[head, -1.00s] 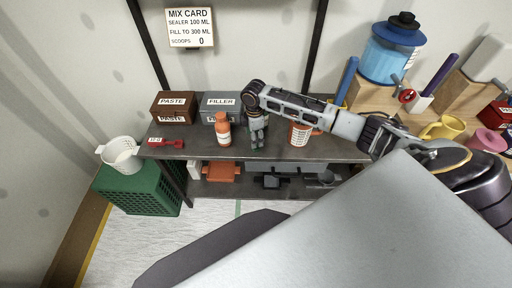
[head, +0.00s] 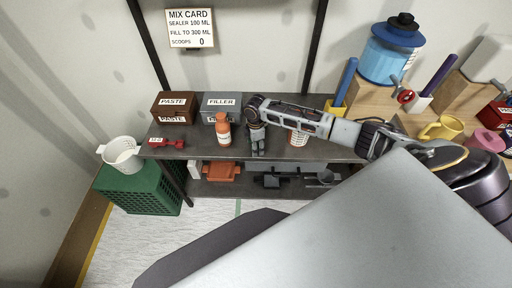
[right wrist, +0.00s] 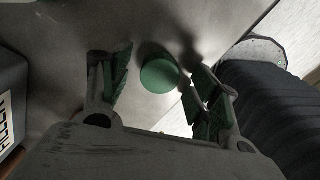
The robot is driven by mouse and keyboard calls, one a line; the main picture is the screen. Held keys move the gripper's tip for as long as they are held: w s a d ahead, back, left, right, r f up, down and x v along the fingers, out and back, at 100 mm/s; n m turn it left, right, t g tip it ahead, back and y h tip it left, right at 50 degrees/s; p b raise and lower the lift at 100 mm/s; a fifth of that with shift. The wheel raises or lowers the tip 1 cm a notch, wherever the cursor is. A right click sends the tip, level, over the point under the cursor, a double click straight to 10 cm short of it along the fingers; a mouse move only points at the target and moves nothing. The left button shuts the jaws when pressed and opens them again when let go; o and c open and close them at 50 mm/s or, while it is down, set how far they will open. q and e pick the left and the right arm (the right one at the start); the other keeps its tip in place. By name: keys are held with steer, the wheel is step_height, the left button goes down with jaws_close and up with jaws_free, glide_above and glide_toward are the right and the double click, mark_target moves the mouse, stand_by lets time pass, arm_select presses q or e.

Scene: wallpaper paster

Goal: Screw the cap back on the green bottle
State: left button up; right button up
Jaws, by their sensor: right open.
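My right gripper (head: 257,152) points down over the front of the dark shelf, right of an orange bottle. In the right wrist view it is open, with its green-padded fingers (right wrist: 158,85) apart. A round green top (right wrist: 160,75) shows between the fingertips, closer to the right one; I see no clear grip on it. I cannot tell whether it is the loose cap or the top of the green bottle. In the head view no green bottle or cap can be made out, and the gripper covers that spot. My left gripper is not in view.
The orange bottle (head: 222,130) stands close left of my right gripper. The paste box (head: 174,107) and filler box (head: 221,105) stand behind. An orange-and-white cup (head: 298,137) is partly behind my right arm. A red scoop (head: 166,143) lies at the left on the shelf (head: 200,152).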

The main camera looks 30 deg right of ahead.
steer(key=c, duration=0.8)
steer(key=shift+r, duration=0.1)
step_height(320, 180, up, 10)
steer(key=shift+b, duration=0.35)
stand_by(0.6)
